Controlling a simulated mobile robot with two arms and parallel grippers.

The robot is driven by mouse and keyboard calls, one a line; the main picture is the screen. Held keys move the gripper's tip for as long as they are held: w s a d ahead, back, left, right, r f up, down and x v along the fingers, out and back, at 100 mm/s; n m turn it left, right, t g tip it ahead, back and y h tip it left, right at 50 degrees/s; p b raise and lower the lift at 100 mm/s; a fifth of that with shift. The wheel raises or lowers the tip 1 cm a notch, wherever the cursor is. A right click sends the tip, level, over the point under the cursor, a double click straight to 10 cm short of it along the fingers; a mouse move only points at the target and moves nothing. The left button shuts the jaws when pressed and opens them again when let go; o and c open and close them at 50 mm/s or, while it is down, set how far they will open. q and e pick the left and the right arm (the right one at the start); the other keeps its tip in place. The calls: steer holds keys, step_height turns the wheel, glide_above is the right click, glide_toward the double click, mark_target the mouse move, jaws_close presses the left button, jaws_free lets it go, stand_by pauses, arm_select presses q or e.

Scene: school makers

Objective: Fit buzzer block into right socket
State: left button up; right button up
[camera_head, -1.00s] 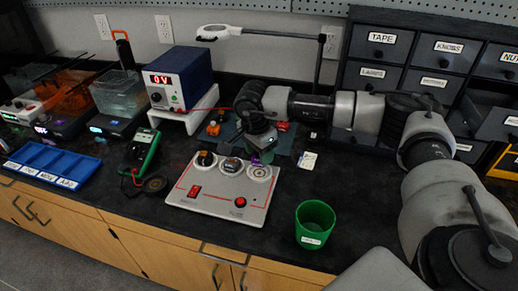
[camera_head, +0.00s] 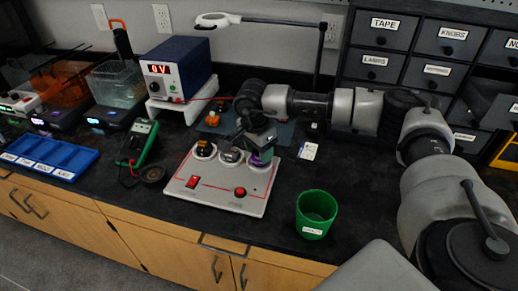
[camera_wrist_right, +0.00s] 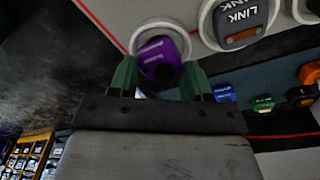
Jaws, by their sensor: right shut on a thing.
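The buzzer block (camera_head: 259,159) is purple. My right gripper (camera_head: 259,150) is shut on it, with its two green fingertips (camera_wrist_right: 160,79) on either side of the block (camera_wrist_right: 158,60) in the wrist view. The right socket (camera_head: 268,166) is a white ring on the pale panel (camera_head: 215,190). The block is at this socket and shows inside its ring (camera_wrist_right: 146,30). I cannot tell whether it is seated or just above, and it looks slightly turned. The gripper partly hides the socket in the head view. My left gripper is not in view.
The middle socket holds a grey LINK block (camera_wrist_right: 242,22); the left socket holds a dark and orange block (camera_head: 204,149). A green cup (camera_head: 315,214) stands right of the panel. A blue power supply (camera_head: 178,75) stands behind. Several blocks (camera_wrist_right: 262,103) lie beyond the panel.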

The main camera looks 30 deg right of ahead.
mark_target(256, 157)
steer(key=shift+f+b, duration=0.45)
steer(key=shift+f, duration=0.2)
stand_by(0.7)
steer(key=o, duration=0.6)
steer(key=shift+a+r+p, duration=0.25)
steer(key=shift+r+p, duration=1)
steer(key=shift+r, duration=0.6)
steer(key=shift+a+r+p, duration=0.2)
steer(key=shift+r+p, duration=1.1)
steer(key=shift+r, duration=0.55)
steer(key=shift+a+r+p, duration=0.25)
steer(key=shift+r+p, duration=1)
steer(key=shift+r, duration=0.6)
steer(key=shift+s+f, duration=0.1)
